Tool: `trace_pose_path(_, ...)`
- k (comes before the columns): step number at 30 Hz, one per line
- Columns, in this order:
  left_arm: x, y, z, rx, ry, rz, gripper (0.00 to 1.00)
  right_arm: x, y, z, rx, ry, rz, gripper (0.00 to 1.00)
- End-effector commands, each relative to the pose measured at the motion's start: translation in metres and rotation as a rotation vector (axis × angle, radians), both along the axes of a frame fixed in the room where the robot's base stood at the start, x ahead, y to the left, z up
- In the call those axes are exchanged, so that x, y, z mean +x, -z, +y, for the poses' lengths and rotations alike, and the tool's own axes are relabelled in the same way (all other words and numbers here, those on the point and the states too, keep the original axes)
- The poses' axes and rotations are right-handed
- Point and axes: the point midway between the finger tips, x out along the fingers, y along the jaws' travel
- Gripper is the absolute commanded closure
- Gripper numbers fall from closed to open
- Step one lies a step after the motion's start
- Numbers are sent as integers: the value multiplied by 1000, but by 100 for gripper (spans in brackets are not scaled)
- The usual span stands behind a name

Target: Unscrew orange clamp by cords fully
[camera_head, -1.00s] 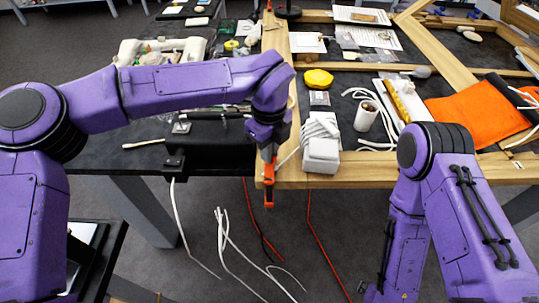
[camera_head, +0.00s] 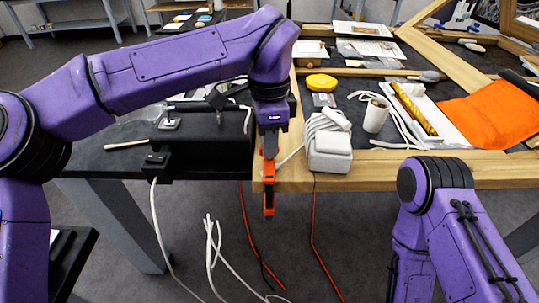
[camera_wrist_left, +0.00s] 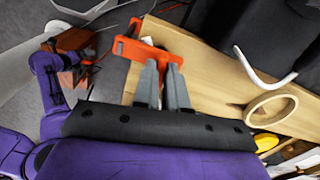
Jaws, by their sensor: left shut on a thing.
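The orange clamp (camera_head: 269,200) sits on the near edge of the wooden frame beside the white cords, its lower end hanging below the edge. It also shows in the left wrist view (camera_wrist_left: 138,50). My left gripper (camera_wrist_left: 163,68) comes down on it from above, its two grey fingers closed on the clamp. The white cords (camera_head: 322,128) lie bundled around a white adapter block (camera_head: 330,152) just right of the clamp. The fingertips' contact is partly hidden by the clamp. My right arm is low at the right; its gripper cannot be made out.
A black case (camera_head: 205,140) lies left of the clamp. White and red cables hang below the table edge. The air before the edge is open.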

Motion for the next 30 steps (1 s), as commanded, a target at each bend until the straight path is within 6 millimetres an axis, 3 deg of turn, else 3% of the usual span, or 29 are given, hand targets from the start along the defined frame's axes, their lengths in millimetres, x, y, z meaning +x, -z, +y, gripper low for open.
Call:
trace_pose_path(1,1,5,0,-4,-45,-10,100,0,16,0,0,0,0,0)
trace_pose_path(12,1,5,0,-6,-396,-8,100,0,71,0,0,0,0,0)
trace_pose_path(30,0,4,0,-5,-965,-5,100,0,149,0,0,0,0,0)
